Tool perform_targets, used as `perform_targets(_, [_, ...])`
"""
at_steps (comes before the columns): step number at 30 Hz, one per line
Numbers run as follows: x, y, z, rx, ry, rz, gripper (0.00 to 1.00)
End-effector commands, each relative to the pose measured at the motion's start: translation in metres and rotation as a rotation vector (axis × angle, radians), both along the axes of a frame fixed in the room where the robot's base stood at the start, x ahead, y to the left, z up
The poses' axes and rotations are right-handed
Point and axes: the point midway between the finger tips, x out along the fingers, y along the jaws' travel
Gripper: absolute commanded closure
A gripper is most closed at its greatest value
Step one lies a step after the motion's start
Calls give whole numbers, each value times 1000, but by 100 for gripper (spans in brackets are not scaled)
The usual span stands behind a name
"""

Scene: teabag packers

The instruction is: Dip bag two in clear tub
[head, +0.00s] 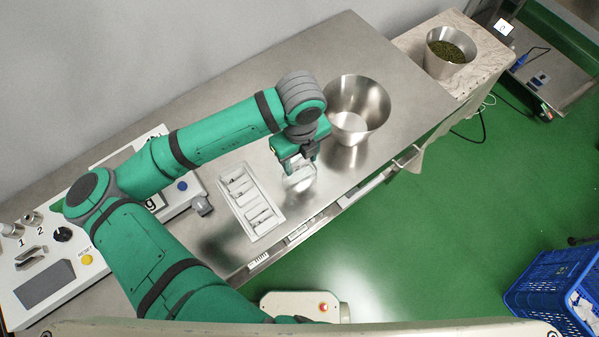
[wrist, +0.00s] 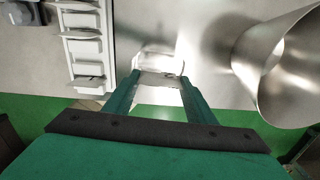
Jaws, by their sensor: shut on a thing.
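My gripper (head: 299,158) points down over the table near its front edge. In the wrist view its two green fingers are shut on a small pale bag (wrist: 160,80) that spans the gap between their tips. A clear tub (head: 301,182) stands right under the gripper and also shows just beyond the fingertips in the wrist view (wrist: 160,62). The bag overlaps the tub in the picture; I cannot tell how deep it is inside. I cannot read a number on the bag. A white rack (head: 270,227) with several slots lies left of the gripper.
A metal bucket (head: 371,105) stands close behind and right of the gripper; it also shows in the wrist view (wrist: 252,62). Another bucket with green leaves (head: 449,50) stands on the side table. A machine with buttons (head: 78,273) is at the left. A blue crate (head: 545,290) sits on the floor.

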Motion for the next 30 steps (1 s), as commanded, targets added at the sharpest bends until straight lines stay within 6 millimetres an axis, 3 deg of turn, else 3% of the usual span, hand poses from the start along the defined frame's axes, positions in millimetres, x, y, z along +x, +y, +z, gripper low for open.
perform_targets(12, [0, 0, 2, 0, 0, 0, 70])
perform_targets(30, [0, 0, 42, 1, -1, -1, 70])
